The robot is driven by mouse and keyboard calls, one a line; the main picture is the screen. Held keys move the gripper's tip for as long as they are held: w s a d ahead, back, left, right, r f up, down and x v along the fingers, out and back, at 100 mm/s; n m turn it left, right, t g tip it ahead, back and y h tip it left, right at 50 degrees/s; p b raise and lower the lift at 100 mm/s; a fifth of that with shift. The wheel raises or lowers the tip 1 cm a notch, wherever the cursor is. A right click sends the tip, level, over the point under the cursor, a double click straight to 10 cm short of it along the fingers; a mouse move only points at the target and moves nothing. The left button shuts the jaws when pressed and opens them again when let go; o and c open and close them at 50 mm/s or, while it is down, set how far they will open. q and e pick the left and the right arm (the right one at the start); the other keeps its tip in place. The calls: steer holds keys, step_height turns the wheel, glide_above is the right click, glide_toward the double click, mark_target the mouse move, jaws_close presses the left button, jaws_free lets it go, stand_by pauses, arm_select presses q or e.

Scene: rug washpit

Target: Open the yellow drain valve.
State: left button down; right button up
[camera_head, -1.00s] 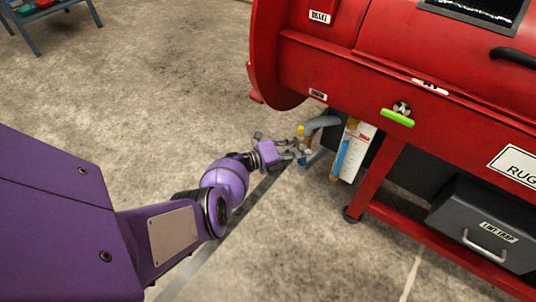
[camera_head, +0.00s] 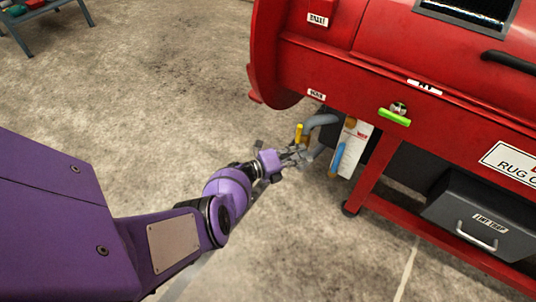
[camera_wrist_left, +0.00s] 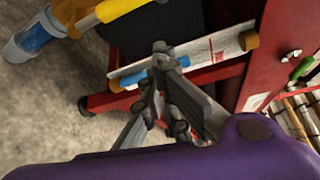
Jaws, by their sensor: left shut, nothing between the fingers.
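The yellow drain valve handle (camera_head: 299,133) stands upright by the grey hose under the left end of the red machine. In the left wrist view the yellow handle (camera_wrist_left: 120,8) shows at the upper left, on a grey and brass pipe with a blue end (camera_wrist_left: 30,42). My left gripper (camera_head: 303,155) is just below the handle in the head view. In the left wrist view its fingers (camera_wrist_left: 161,52) are shut with nothing between them, to the right of the handle and apart from it. My right gripper is not in view.
The red machine (camera_head: 345,72) overhangs the valve, with a red leg (camera_head: 375,170) to the right. A white panel with a blue part (camera_head: 349,148) hangs close to the gripper's right. A grey lint drawer (camera_head: 480,220) is at lower right.

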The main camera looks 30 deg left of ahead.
arm_select(q)
steer(key=p+v, duration=0.1)
steer(key=v, duration=0.6)
steer(key=shift+s+f+p, duration=0.2)
steer(key=shift+f+p, duration=0.1)
steer(key=shift+f, duration=0.05)
steer(key=shift+a, duration=0.1)
